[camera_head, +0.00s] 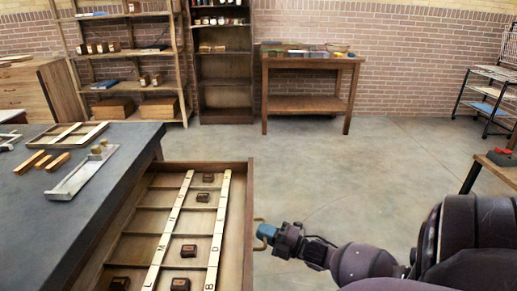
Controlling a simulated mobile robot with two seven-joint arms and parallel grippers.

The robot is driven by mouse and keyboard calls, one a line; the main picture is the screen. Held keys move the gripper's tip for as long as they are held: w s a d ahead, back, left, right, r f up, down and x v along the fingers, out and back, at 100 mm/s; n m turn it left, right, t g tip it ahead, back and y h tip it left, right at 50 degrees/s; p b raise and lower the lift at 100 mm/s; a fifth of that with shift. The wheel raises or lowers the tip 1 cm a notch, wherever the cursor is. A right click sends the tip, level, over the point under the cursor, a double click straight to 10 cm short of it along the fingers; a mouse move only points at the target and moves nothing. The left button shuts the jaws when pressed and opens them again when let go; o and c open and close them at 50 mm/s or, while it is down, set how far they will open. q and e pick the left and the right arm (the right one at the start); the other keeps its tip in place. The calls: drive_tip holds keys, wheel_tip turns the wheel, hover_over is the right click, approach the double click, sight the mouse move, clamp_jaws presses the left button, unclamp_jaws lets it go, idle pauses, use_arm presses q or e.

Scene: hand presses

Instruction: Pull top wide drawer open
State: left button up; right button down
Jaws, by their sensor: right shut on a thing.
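The top wide drawer (240,228) stands pulled out from the right side of the dark-topped cabinet (92,190). Its inside shows, with wooden dividers, two pale lettered strips and several small dark blocks. A brass-coloured handle (259,243) sits on the drawer's front at the right. My right gripper (266,233) comes in from the right and is shut on this handle; its blue fingertips are at the handle. The drawer's near end is cut off by the frame's lower edge. My left gripper is not in view.
A wooden frame (96,128), wooden bars and a metal tray (84,172) lie on the cabinet top. A wooden table (306,62) and shelves stand along the brick wall. A cart (488,92) stands at far right. The concrete floor between is clear.

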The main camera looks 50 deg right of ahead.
drive_tip(key=shift+f, duration=0.1)
drive_tip(key=c, duration=1.5)
unclamp_jaws()
drive_tip(key=shift+v, duration=5.45)
